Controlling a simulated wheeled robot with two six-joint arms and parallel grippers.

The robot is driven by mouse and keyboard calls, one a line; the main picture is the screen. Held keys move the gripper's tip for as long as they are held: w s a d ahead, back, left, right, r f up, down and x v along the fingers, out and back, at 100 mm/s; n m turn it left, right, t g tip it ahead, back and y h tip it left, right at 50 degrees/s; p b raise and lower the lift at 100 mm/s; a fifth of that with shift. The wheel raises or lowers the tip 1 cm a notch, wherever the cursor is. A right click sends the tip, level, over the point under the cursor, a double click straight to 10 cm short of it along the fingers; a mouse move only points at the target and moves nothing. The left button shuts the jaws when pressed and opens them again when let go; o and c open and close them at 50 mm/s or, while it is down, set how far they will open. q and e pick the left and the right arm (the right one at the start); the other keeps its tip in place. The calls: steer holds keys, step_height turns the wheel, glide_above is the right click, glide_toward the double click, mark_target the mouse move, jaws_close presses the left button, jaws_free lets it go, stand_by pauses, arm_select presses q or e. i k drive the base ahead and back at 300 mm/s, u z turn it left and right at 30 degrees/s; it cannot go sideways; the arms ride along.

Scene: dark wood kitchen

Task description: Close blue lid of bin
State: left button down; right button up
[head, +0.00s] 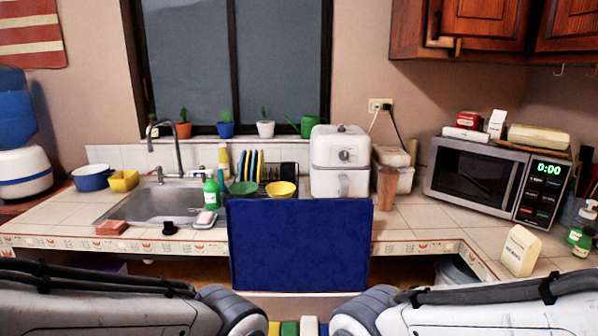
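The blue lid (298,245) stands upright in the middle of the head view, in front of the counter edge, with its broad flat face toward me. It is open. A pale edge (300,304) runs below it, perhaps the bin's rim; the rest of the bin is mostly hidden. My two arms come in from the lower left and lower right, and their grey joints show on either side below the lid. Neither gripper is in view.
Small yellow, green, white and blue shapes (290,328) show between my arms at the bottom edge. Behind the lid is a tiled counter (420,222) with a sink (160,203), a white air fryer (340,160) and a microwave (475,178).

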mark_target(275, 245)
steer(key=z, duration=0.1)
steer(key=k, duration=0.4)
steer(key=u, duration=0.85)
steer(key=i, duration=1.35)
steer(key=z, duration=0.8)
